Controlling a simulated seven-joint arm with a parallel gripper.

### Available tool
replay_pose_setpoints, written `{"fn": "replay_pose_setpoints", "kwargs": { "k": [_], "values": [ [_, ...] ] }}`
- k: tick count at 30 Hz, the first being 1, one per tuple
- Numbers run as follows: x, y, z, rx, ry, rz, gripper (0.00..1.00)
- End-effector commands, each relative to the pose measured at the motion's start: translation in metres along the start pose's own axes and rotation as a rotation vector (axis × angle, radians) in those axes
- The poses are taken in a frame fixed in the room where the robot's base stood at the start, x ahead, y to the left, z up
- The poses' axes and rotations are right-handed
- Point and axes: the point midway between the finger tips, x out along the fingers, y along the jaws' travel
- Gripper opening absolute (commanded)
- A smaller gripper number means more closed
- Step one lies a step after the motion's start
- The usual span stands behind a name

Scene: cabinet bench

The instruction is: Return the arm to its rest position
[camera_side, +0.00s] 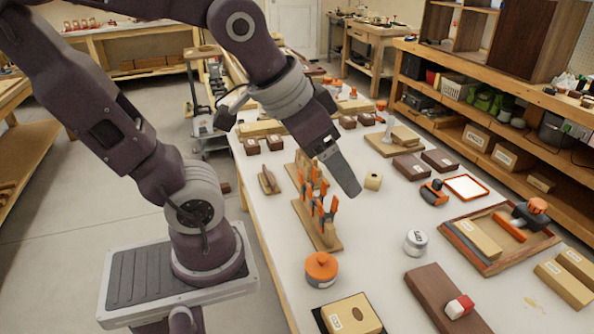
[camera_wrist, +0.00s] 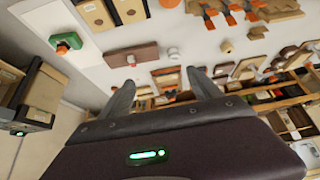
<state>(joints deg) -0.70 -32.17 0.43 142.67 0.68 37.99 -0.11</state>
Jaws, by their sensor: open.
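My gripper (camera_side: 346,178) is raised above the white bench in the side view, close to a wooden rack with orange-handled tools. In the wrist view my gripper (camera_wrist: 160,92) shows two grey fingers spread apart with nothing between them. The arm reaches from its base at the left over the bench and bends down at the wrist. The fingertips look near a small wooden block with a hole (camera_side: 373,181) in the side view, but I cannot tell the exact gap.
The tool rack (camera_side: 318,215) stands left of my gripper. An orange-lidded jar (camera_side: 321,269), a white-topped tin (camera_side: 416,242), a wooden tray (camera_side: 541,243) and several dark boxes lie on the bench (camera_side: 378,262). Shelving (camera_side: 500,100) runs along the right. Floor (camera_side: 60,235) is clear at left.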

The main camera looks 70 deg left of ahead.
Motion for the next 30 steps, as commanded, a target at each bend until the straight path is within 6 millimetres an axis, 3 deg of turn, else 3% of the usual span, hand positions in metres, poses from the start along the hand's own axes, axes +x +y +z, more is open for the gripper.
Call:
{"fn": "replay_pose_setpoints", "kwargs": {
  "k": [1,3,6,30],
  "values": [
    [-0.015,0.002,0.017,0.005,-0.009,0.006,0.73],
    [-0.026,0.004,0.037,0.009,-0.037,0.011,0.73],
    [-0.033,0.005,0.049,0.012,-0.056,0.014,0.73],
    [-0.033,0.005,0.050,0.011,-0.059,0.014,0.73]
  ]
}}
